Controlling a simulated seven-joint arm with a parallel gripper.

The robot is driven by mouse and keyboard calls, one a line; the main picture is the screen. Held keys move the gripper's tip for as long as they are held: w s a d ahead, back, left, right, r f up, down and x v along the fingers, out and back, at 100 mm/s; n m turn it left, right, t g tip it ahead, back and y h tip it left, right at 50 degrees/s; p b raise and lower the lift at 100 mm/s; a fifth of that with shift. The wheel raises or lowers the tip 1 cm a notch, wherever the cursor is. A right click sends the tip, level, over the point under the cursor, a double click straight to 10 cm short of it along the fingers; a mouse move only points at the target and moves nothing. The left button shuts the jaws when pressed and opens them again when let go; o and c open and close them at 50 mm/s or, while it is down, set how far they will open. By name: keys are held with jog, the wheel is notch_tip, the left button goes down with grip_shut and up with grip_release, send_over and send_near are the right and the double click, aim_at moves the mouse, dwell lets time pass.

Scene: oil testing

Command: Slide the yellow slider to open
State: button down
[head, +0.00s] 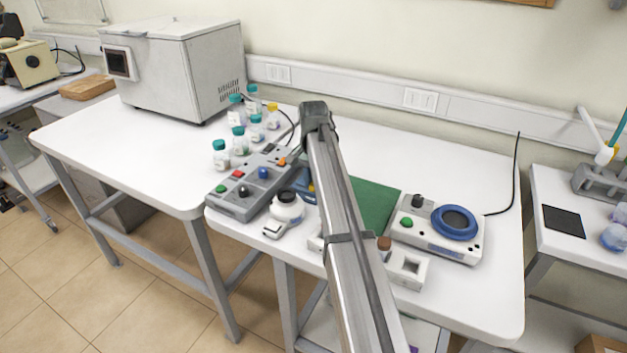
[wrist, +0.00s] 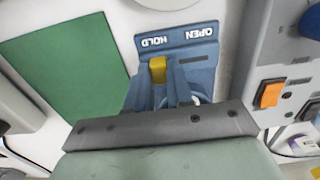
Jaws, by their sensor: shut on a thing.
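The yellow slider (wrist: 157,69) shows in the wrist view, on a blue panel (wrist: 205,57) printed with HOLD and OPEN, the words upside down. The slider is below the word HOLD, to the left of OPEN. My gripper (wrist: 160,84) is at the slider, shut on it; its fingers and the wrist's dark bar hide the lower panel. In the head view, part of the blue device (head: 309,196) shows beside my arm, which hides the rest. The slider and my gripper cannot be made out there.
A green mat (wrist: 68,75) lies left of the panel in the wrist view. A grey control box with an orange switch (wrist: 269,94) stands close on the right. In the head view, a white stirrer-like device (head: 440,238) and several bottles (head: 221,155) stand nearby.

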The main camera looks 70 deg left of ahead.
aim_at(297, 185)
jog(key=s+a, duration=0.3)
jog(key=shift+s+a, duration=0.35)
jog(key=shift+s, duration=0.05)
jog(key=c, duration=1)
grip_release()
jog(key=shift+r, duration=0.1)
notch_tip(297, 185, up, 14)
